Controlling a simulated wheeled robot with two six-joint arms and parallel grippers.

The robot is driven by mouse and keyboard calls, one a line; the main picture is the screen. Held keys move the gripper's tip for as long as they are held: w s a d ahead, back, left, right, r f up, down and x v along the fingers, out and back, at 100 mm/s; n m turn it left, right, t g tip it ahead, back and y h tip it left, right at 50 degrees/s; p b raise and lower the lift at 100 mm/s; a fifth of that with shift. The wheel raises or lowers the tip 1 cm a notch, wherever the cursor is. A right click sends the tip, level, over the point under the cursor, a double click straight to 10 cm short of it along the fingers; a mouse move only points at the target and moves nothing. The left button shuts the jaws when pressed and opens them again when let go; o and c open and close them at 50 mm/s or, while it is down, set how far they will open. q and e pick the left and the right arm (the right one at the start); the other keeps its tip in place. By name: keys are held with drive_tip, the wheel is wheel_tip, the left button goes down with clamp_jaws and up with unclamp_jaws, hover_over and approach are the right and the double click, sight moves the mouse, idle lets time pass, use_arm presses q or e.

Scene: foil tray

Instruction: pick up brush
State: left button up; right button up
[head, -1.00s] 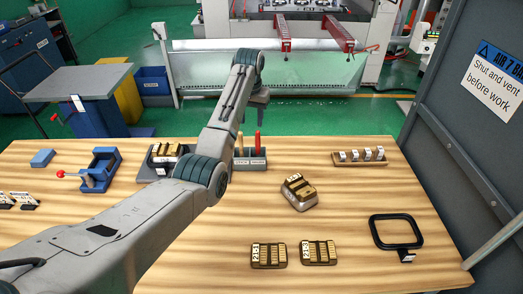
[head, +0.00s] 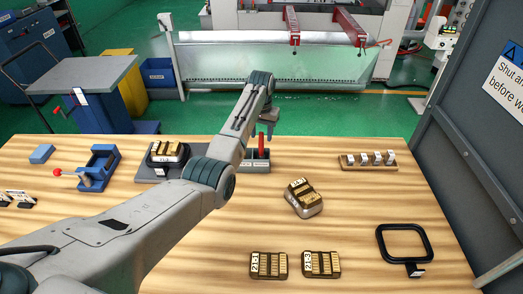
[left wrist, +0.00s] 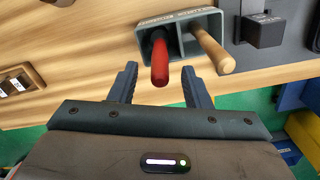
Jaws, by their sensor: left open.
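A dark two-slot holder (head: 256,167) stands at the table's back edge, partly behind my left arm. A red handle (head: 261,145) stands upright in it; the left wrist view shows this red handle (left wrist: 159,62) and a wooden handle (left wrist: 214,52) side by side in the holder (left wrist: 182,20). The wooden handle is hidden in the head view. The working ends are hidden, so I cannot tell which is the brush. My left gripper (left wrist: 160,78) is open and empty, with the red handle's end lined up between its fingertips. It also shows above the holder in the head view (head: 268,131). My right gripper is not in view.
A brass-topped block (head: 303,198) lies on the table right of the holder. Two labelled blocks (head: 269,265) (head: 321,264) lie in front. A rack of small pieces (head: 368,160), a black frame (head: 403,243) and a blue fixture (head: 98,168) stand around.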

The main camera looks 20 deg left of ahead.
sight(261, 150)
use_arm(q)
drive_tip(key=shift+s+f+p, duration=0.3)
drive_tip(key=shift+f, duration=0.9)
drive_tip(key=shift+w+f, duration=0.1)
drive_tip(key=shift+f, duration=0.1)
drive_tip(key=shift+c, duration=0.4)
drive_tip(key=shift+r, duration=0.1)
drive_tip(key=c, duration=0.7)
clamp_jaws()
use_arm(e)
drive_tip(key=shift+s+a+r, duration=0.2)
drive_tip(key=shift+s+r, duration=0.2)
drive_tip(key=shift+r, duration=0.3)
